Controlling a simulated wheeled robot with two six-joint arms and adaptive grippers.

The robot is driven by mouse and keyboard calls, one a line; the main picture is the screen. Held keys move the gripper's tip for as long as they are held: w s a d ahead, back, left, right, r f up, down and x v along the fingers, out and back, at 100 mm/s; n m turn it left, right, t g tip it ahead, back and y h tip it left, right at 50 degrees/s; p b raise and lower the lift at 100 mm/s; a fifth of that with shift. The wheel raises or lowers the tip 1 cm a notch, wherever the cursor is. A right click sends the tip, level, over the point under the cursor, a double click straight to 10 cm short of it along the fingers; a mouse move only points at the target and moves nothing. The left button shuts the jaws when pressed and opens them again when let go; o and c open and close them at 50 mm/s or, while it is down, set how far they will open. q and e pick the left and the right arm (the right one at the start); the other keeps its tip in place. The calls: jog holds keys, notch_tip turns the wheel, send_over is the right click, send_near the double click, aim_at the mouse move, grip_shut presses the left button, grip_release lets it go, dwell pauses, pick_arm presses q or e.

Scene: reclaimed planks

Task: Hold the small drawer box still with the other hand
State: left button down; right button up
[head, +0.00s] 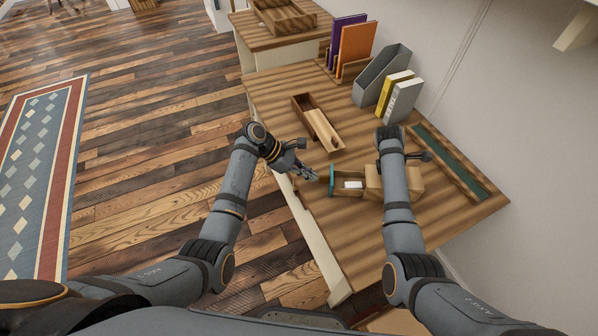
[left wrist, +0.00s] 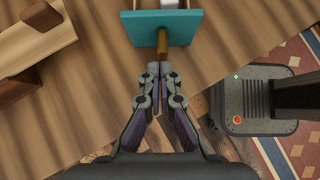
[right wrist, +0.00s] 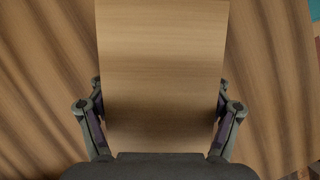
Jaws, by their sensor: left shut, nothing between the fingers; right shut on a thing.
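The small drawer box (head: 373,181) is a light wooden block near the table's front edge, partly hidden behind my right arm. Its drawer stands pulled out to the left, with a teal front (head: 331,180) and a white item (head: 353,184) inside. My right gripper (right wrist: 160,95) has its fingers on both sides of the box (right wrist: 163,50) and is shut on it. My left gripper (head: 314,176) is shut and empty, just outside the teal front. In the left wrist view, its closed fingertips (left wrist: 157,70) lie close to the drawer's wooden knob (left wrist: 162,42), apart or barely touching; I cannot tell which.
An open wooden box with a light lid (head: 322,129) lies behind the left gripper. A green-lined tray (head: 452,162) lies at the right. A grey file holder (head: 380,75) and upright books (head: 403,102) stand at the back. Bare table (head: 360,235) shows in front of the box.

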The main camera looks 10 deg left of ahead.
aim_at(321, 176)
pick_arm(q)
jog(key=shift+d, duration=0.1)
jog(key=shift+w+d, duration=0.1)
jog(key=shift+d, duration=1.6)
